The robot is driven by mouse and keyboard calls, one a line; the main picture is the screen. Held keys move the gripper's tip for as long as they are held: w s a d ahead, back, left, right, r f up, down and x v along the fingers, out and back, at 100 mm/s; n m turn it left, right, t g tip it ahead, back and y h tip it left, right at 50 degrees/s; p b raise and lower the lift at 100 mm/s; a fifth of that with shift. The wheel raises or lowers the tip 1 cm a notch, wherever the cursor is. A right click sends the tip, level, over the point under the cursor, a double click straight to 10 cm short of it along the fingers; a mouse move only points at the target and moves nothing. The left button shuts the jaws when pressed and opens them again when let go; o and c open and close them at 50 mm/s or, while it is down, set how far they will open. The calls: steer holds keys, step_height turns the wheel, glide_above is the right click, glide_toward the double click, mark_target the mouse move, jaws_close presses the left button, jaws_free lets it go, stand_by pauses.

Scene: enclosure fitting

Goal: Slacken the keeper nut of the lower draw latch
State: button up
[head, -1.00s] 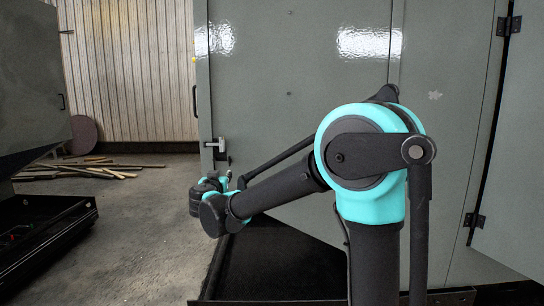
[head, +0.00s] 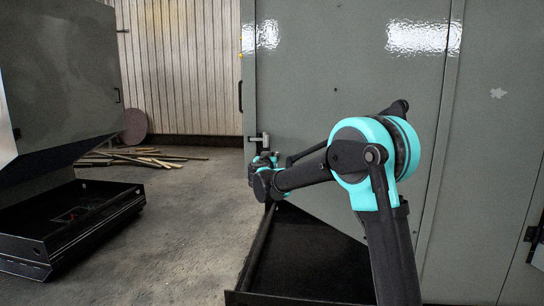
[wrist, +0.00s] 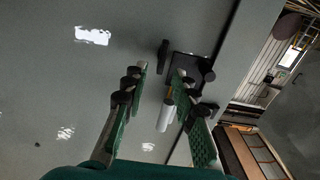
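A draw latch (head: 259,139) with a pale bar is on the left edge of the grey cabinet door. My gripper (wrist: 160,74) is open, with its two green, black-padded fingers apart on either side of part of the latch. In the wrist view a black latch plate (wrist: 190,68), a dark bar (wrist: 162,54) and a white cylinder (wrist: 165,114) show at and between the fingers. I cannot tell whether the fingers touch any of it. The keeper nut cannot be told apart clearly. In the head view my gripper is small, just below the latch, and its fingers are hidden.
The grey cabinet door (head: 345,100) fills the middle and right. A black tray-like base (head: 300,262) juts out below it. Another grey cabinet (head: 65,75) with a black base (head: 70,225) stands at the left. Loose planks (head: 140,157) lie at the back. The concrete floor between is clear.

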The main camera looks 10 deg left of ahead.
steer(key=shift+w, duration=1.35)
steer(key=shift+c, duration=0.2)
jaws_close()
